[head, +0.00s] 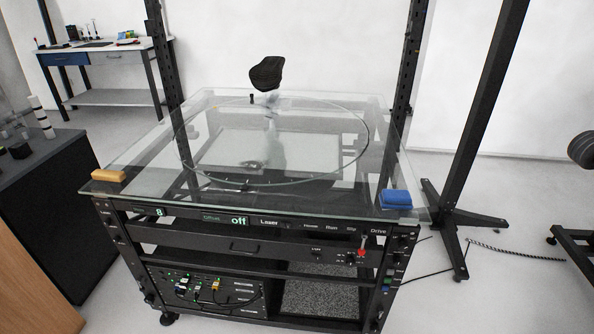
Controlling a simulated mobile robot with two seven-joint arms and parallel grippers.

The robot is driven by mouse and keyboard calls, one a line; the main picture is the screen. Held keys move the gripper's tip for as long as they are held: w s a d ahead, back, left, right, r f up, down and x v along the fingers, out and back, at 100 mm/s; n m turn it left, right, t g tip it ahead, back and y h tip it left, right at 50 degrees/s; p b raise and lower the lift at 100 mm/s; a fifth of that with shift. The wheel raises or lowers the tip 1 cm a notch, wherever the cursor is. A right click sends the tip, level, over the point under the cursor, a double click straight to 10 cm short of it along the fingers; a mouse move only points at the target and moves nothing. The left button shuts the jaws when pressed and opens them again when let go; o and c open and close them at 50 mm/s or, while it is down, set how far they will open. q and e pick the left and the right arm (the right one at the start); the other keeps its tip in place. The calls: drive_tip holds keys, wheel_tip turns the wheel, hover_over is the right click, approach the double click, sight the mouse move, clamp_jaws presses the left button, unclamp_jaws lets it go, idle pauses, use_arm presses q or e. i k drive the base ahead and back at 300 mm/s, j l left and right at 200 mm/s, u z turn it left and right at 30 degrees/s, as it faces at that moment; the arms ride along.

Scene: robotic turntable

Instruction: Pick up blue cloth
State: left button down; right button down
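The blue cloth (396,199) is a small folded block. It lies on the near right corner of the glass tabletop (140,160). Neither of my grippers shows in the head view. Nothing touches or covers the cloth.
A tan block (108,176) lies at the near left corner. A black post (482,140) stands right of the table, and a dark cabinet (50,200) stands at left. The glass around the cloth is clear.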

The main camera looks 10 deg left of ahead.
sight(390, 199)
drive_tip(key=l+u, duration=0.1)
drive_tip(key=u, duration=0.55)
drive_tip(key=i+l+u, duration=0.1)
drive_tip(key=l+u, duration=0.2)
drive_tip(key=i+l+u, duration=0.1)
drive_tip(key=l+u, duration=0.2)
drive_tip(key=l, duration=0.25)
drive_tip(key=l+u, duration=0.25)
drive_tip(key=l, duration=1.9)
drive_tip(key=u, duration=0.05)
